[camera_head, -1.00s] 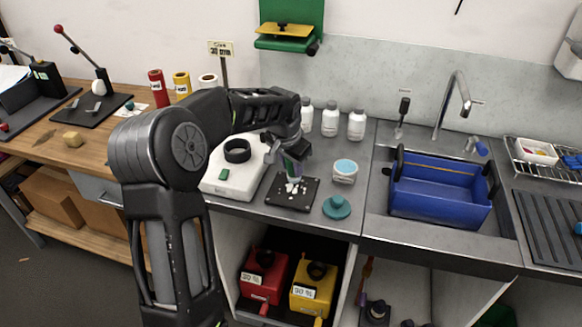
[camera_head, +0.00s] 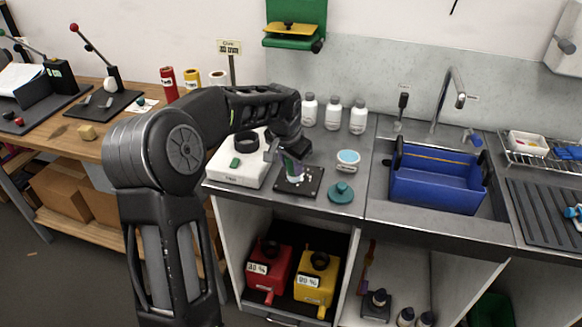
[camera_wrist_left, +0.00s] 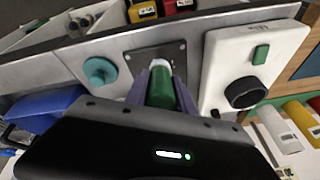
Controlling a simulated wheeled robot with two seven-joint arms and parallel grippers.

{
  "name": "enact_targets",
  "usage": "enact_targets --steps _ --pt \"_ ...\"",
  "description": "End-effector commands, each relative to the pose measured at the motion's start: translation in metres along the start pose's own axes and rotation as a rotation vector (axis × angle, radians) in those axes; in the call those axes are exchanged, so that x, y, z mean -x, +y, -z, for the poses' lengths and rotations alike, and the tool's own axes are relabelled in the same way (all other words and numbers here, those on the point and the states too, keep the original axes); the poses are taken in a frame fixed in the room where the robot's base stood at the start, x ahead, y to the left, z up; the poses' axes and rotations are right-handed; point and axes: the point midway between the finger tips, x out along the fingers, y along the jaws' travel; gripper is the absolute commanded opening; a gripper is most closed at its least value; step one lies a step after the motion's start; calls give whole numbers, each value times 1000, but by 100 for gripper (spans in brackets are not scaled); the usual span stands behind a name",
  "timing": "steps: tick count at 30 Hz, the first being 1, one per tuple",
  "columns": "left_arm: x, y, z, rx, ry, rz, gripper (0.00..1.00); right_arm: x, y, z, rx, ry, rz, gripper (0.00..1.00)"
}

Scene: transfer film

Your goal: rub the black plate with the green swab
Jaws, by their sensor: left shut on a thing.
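The black plate (camera_head: 312,185) lies flat on the grey counter; it also shows in the left wrist view (camera_wrist_left: 178,50). My left gripper (camera_head: 283,167) is over the plate's left part, pointing down. It is shut on the green swab (camera_wrist_left: 161,88), which has a white tip (camera_wrist_left: 160,63). In the left wrist view the swab stands between the two fingers, with its tip over the plate. I cannot tell for sure whether the tip touches the plate. The arm and fingers hide part of the plate in the head view. My right gripper is not in view.
A white box with a black ring (camera_head: 232,168) stands close left of the plate. A teal knobbed lid (camera_head: 341,193) and a round jar (camera_head: 348,160) are at its right. White bottles (camera_head: 333,113) stand behind. A blue basin (camera_head: 437,185) sits in the sink.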

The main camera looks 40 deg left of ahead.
Motion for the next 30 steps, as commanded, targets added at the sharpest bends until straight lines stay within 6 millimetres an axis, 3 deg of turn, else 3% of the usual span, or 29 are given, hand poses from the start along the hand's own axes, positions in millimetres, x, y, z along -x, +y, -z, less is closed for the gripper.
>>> enact_targets --steps 16,30 --pt "48 -2 16 -1 -1 -1 0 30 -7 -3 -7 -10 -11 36" --pt "52 -2 17 -1 -1 -1 0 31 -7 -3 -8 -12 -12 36"
